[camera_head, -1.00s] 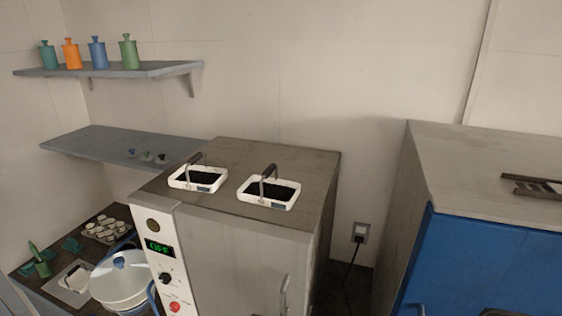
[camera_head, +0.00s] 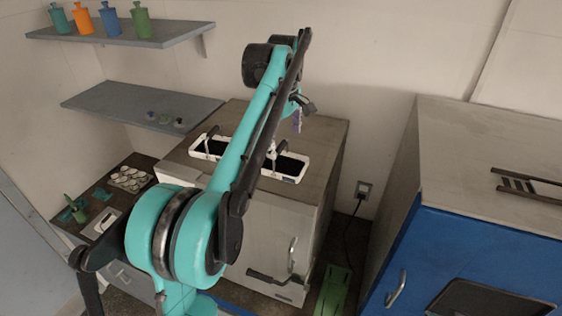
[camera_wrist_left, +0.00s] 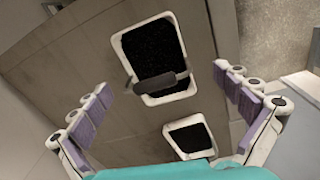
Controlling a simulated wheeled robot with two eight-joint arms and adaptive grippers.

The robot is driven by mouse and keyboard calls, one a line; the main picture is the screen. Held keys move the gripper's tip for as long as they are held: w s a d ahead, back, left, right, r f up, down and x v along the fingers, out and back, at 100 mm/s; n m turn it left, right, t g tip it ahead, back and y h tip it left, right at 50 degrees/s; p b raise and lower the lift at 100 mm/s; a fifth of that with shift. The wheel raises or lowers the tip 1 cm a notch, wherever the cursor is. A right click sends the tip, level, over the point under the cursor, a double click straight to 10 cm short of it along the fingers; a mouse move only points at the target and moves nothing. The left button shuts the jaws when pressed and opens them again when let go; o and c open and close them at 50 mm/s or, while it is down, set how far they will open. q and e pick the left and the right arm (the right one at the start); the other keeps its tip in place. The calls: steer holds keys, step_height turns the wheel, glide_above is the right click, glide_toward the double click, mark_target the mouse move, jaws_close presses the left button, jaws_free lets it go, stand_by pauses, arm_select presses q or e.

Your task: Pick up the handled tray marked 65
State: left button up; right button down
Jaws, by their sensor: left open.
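Two white handled trays with dark insides sit on top of a grey cabinet. In the head view the left tray (camera_head: 196,141) is partly hidden by my left arm, as is the right tray (camera_head: 285,177). Their markings are not legible, so I cannot tell which reads 65. My left gripper (camera_head: 302,108) is above the cabinet top, past the right tray. In the left wrist view the gripper (camera_wrist_left: 162,88) is open and empty, its purple-padded fingers spread either side of the nearer-looking tray's dark handle (camera_wrist_left: 160,82). The second tray (camera_wrist_left: 213,142) is lower in that view. The right gripper is not in view.
The cabinet (camera_head: 262,228) has a front door handle. A blue-fronted cabinet (camera_head: 485,262) stands at right, with a dark rack on it. Shelves on the left wall hold coloured bottles and small items. A gap with a power cord separates the cabinets.

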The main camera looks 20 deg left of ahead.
mark_target(281, 167)
arm_select(q)
steer(key=shift+w+a+f+n+g, duration=0.1)
steer(key=shift+w+a+n+g, duration=0.2)
steer(key=shift+w+a+n, duration=0.45)
steer(key=shift+w+f, duration=0.1)
steer(key=shift+f, duration=0.1)
steer(key=f, duration=0.7)
steer(key=shift+a+f+p, duration=0.15)
steer(key=shift+a+p, duration=0.05)
steer(key=shift+p, duration=0.2)
steer(key=c, duration=1)
